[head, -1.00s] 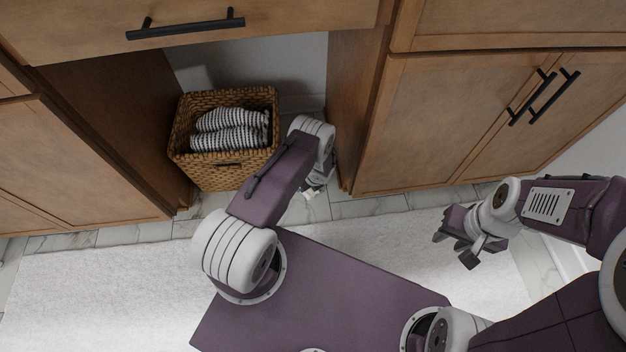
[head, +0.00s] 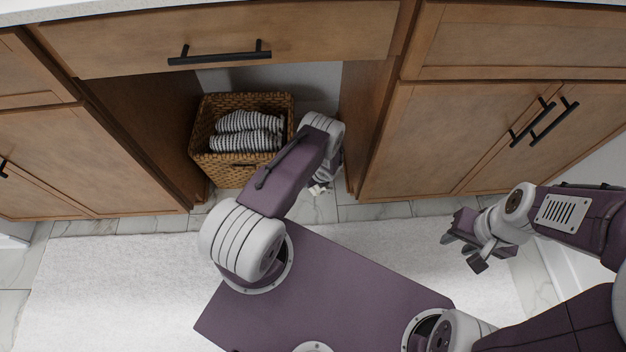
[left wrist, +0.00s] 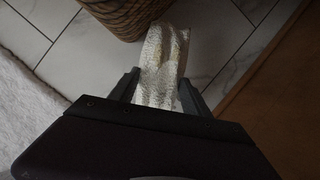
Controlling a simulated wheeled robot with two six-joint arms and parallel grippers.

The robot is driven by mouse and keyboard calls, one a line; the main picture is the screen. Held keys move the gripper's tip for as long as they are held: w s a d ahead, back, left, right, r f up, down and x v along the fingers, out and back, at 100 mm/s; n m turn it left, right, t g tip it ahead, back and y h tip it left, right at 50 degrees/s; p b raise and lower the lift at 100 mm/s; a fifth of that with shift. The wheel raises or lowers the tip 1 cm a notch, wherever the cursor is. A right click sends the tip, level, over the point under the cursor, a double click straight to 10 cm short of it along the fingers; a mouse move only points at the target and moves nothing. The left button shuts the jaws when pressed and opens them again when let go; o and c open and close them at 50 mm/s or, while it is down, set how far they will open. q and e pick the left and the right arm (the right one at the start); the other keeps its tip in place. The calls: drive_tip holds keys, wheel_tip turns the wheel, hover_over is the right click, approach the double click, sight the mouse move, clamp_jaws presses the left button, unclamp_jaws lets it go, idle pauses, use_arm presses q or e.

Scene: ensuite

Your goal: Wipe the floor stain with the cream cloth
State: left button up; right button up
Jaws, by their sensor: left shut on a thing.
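The cream cloth (left wrist: 160,62) is pale and crinkled and sits between the fingers of my left gripper (left wrist: 158,88) in the left wrist view. The gripper is shut on it, low over the tile floor beside the basket. In the head view my left gripper (head: 320,187) is small and mostly hidden by its own arm, near the opening under the drawer. I cannot make out the floor stain clearly in either view. My right gripper (head: 464,252) is open and empty, over the right part of the rug.
A wicker basket (head: 219,173) with striped towels (head: 247,131) stands in the opening between wooden cabinets. The right cabinet (head: 450,135) is close to my left gripper. A white rug (head: 120,285) covers the floor in front, with marble tile (head: 375,211) along the cabinets.

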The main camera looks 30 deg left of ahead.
use_arm(q)
drive_tip(key=shift+r, duration=0.1)
wheel_tip(320, 180, up, 3)
drive_tip(key=p, duration=0.3)
drive_tip(key=shift+r, duration=0.2)
drive_tip(key=shift+f, duration=0.2)
